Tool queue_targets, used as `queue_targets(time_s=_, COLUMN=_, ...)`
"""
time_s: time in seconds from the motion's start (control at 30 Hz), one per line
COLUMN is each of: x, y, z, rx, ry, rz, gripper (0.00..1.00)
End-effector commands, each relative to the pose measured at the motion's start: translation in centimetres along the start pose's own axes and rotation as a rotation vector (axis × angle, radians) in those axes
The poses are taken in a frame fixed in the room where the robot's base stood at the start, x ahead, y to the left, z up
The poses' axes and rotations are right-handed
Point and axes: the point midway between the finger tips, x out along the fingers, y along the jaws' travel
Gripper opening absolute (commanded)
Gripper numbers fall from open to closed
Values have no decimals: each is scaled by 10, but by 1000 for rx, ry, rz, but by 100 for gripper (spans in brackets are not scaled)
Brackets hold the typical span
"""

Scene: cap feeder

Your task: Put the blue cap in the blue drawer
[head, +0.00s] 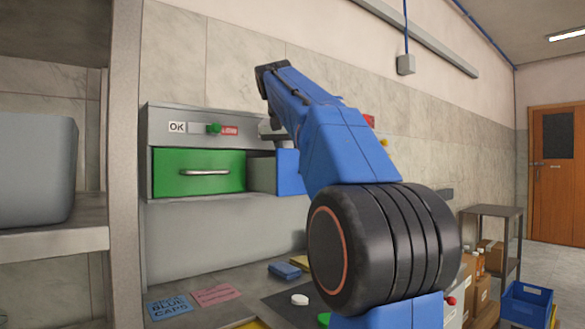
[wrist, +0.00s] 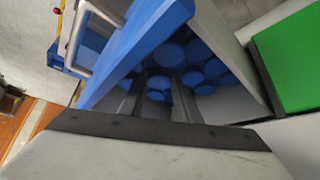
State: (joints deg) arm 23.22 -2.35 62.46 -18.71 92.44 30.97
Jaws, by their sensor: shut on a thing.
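The blue drawer (head: 290,173) is pulled open beside the shut green drawer. Its blue front (wrist: 135,50) and handle also show in the wrist view, with several blue caps (wrist: 205,72) lying inside. My gripper (wrist: 160,92) is over the drawer opening, pointing down into it. Its dark fingers are shut on a blue cap (wrist: 158,84), which shows between the fingertips. How far the held cap is above the caps below is hard to tell. In the head view my arm hides the fingers and the held cap.
The green drawer (head: 199,174) is closed, left of the open one. On the table lie a white cap (head: 300,299), a blue folded cloth (head: 285,271) and a blue caps card (head: 171,308). A grey shelf post (head: 124,160) stands left.

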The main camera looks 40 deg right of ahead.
Motion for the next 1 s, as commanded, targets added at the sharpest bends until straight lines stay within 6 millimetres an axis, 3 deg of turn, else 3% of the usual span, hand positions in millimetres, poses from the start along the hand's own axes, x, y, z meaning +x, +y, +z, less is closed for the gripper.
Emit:
queue_targets(time_s=0.13, x=2, y=0, z=2, rx=0, ry=0, rz=0, gripper=6)
queue_targets(time_s=0.17, x=2, y=0, z=1, rx=0, ry=1, rz=0, gripper=34)
queue_targets(time_s=0.2, x=2, y=0, z=1, rx=0, ry=1, rz=0, gripper=38)
queue_targets(time_s=0.6, x=-3, y=0, z=-1, rx=0, ry=1, rz=0, gripper=38)
queue_targets(time_s=0.77, x=-26, y=-1, z=-1, rx=0, ry=3, rz=-2, gripper=38)
queue_targets(time_s=1.0, x=-72, y=-1, z=-1, rx=-1, ry=2, rz=-2, gripper=38)
